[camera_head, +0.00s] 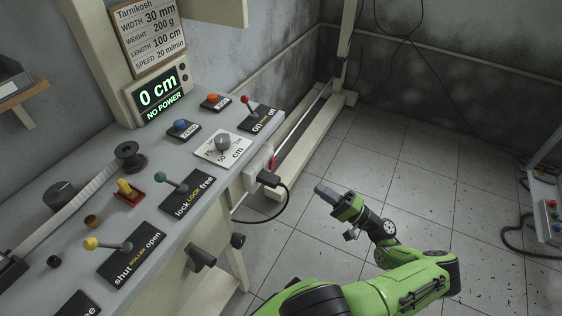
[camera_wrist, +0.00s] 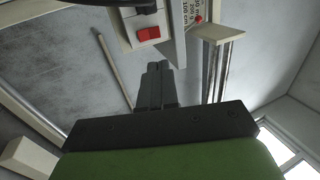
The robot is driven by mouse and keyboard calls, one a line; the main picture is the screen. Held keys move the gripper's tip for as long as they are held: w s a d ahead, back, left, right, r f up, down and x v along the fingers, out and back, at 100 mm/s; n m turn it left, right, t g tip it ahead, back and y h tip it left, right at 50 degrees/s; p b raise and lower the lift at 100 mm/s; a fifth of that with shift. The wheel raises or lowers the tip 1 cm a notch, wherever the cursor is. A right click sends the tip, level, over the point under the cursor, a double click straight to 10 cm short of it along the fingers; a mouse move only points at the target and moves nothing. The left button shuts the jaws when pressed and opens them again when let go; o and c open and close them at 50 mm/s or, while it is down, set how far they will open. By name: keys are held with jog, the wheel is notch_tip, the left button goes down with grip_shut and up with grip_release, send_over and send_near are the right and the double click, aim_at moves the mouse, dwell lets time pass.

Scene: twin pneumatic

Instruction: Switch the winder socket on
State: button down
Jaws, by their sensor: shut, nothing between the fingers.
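The winder socket (camera_head: 256,168) is a pale box on the side of the bench, with a black plug and cable (camera_head: 269,179) in it. In the wrist view the socket (camera_wrist: 130,24) shows at the top with its red switch (camera_wrist: 148,33). I cannot tell the switch's position. The bench display (camera_head: 158,97) reads "0 cm" and "NO POWER". My gripper (camera_head: 321,190) is shut and empty, in the air to the right of the socket and apart from it. In the wrist view its fingertips (camera_wrist: 158,67) point toward the socket, just below the switch in the picture.
The bench top (camera_head: 215,115) carries several levers and knobs, including a red on/off lever (camera_head: 248,105) and a green lock lever (camera_head: 174,182). The plug's cable loops below the socket. Black handles (camera_head: 201,257) stick out from the bench front. The tiled floor (camera_head: 400,170) is open to the right.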

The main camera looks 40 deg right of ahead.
aim_at(273, 163)
jog(key=shift+w, duration=0.1)
jog(key=x, duration=1.4)
jog(key=shift+w+a+r+g+p, duration=0.15)
jog(key=shift+r+g+p, duration=0.3)
jog(key=shift+p, duration=0.55)
jog(key=shift+f, duration=0.3)
